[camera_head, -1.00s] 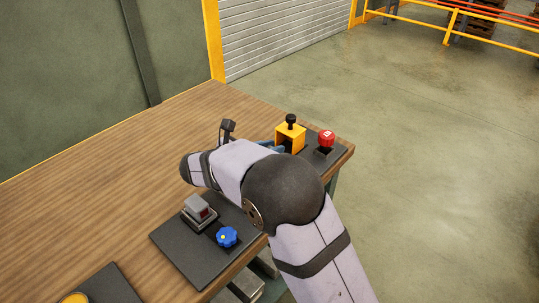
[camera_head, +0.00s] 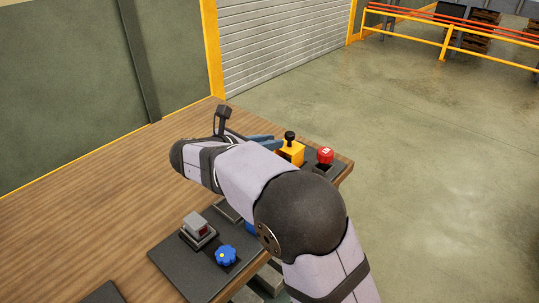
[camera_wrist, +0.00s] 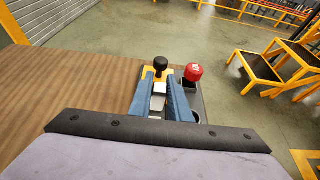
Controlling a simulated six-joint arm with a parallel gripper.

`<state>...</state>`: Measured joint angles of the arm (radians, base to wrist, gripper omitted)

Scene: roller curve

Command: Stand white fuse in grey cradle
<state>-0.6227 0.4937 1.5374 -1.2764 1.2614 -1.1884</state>
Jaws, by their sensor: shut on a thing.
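My gripper (camera_wrist: 160,86) shows two blue fingers in the wrist view, shut on a small white piece, the white fuse (camera_wrist: 159,88), between their tips. In the head view the blue fingers of my gripper (camera_head: 266,141) point right, towards the yellow block, and the fuse is hidden there. I cannot make out the grey cradle for certain; my arm and fingers cover part of the bench.
A yellow block with a black knob (camera_head: 290,152) and a red button (camera_head: 325,156) stand at the bench's far right end. A grey rocker switch (camera_head: 196,225) and a blue knob (camera_head: 226,255) sit on a dark plate nearer.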

